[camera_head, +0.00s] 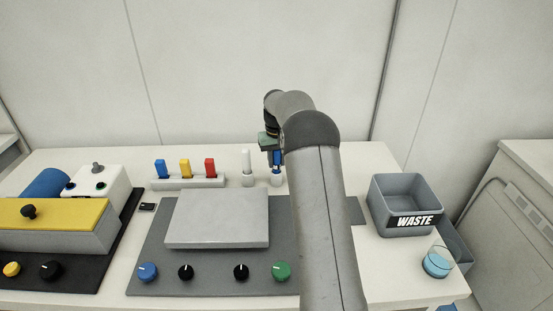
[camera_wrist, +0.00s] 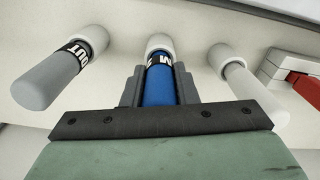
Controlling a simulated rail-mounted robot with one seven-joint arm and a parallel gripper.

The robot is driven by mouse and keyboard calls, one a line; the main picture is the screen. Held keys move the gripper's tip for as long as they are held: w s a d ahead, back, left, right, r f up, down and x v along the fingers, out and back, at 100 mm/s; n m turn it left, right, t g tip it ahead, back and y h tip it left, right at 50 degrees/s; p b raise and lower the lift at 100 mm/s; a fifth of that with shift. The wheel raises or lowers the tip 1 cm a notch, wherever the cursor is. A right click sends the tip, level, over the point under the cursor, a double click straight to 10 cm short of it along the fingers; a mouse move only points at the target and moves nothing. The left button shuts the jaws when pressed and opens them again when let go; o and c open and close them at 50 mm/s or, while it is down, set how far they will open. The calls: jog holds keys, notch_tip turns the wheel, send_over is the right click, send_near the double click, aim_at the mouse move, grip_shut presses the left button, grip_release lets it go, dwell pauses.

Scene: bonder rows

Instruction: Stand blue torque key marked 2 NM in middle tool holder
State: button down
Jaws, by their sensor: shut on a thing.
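The blue torque key (camera_wrist: 159,84) is between the fingers of my gripper (camera_wrist: 157,92), which is shut on it. In the head view the blue key (camera_head: 277,159) looks upright above the holder (camera_head: 276,180), and my gripper (camera_head: 270,146) is partly hidden by my arm.
A rack (camera_head: 188,182) holds blue, yellow and red pieces. A grey plate (camera_head: 218,217) lies in front. A WASTE bin (camera_head: 404,205) and blue-filled glass (camera_head: 437,263) stand right.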

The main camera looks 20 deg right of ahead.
dwell(0.4)
jog(key=c, duration=1.1)
grip_release()
jog(key=shift+o, duration=0.2)
notch_tip(320, 180, up, 17)
jog(key=shift+r, duration=0.2)
